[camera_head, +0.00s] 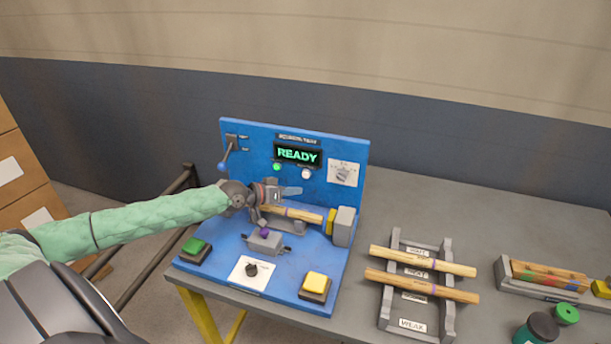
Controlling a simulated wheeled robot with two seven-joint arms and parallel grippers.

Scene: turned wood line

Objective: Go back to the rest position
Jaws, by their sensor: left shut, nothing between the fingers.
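My left arm comes in from the left in a green sleeve, and my left gripper (288,191) is over the blue machine (220,258). It is shut and empty, just above and behind a wooden rod (305,215) mounted in the machine. I cannot tell whether the gripper touches the rod. The machine's screen (297,154) reads READY, with a green light lit below it. My right gripper is not in view.
A grey rack (447,315) with labelled places holds two wooden rods (423,262) right of the machine. A tray (530,287) with coloured sticks and green-lidded and dark jars (566,313) stand at far right. Green (194,245) and yellow (316,282) buttons sit at the machine's front. The table behind the rack is clear.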

